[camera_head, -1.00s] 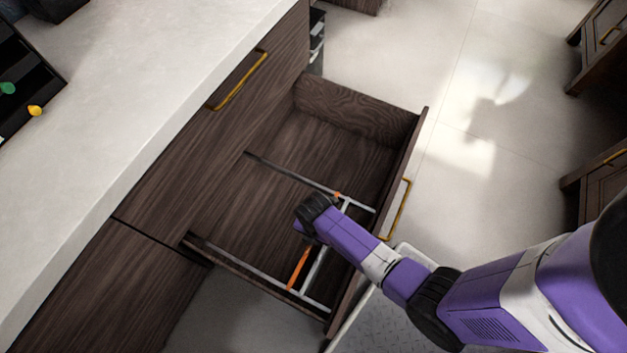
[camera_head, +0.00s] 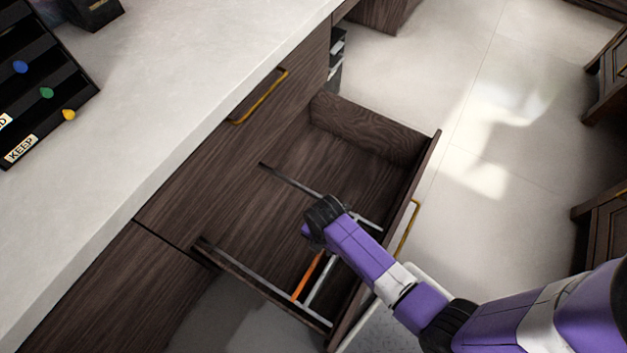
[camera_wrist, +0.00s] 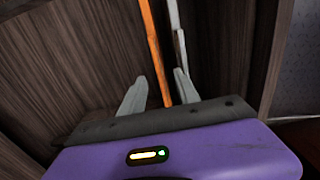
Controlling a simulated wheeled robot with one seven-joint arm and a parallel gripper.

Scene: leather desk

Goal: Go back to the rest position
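My gripper (camera_wrist: 160,77) shows in the wrist view with its two grey fingers apart. A thin orange bar (camera_wrist: 150,40) runs between the fingers in the picture; I cannot tell whether it lies between them or below, and the fingers are not closed on it. In the head view my purple arm reaches from the lower right over the open drawer (camera_head: 372,128). The wrist hides the fingers there. The orange bar's lower part (camera_head: 308,277) shows inside the drawer, beside a grey metal rail (camera_head: 318,279); its upper end is hidden behind my wrist.
The pale desk top (camera_head: 190,80) is at left, with a black sloped organiser (camera_head: 60,88) holding coloured pins. The drawer front with its brass handle (camera_head: 408,230) is close to my forearm. Pale floor (camera_head: 490,110) lies open beyond. Dark cabinets stand at far right.

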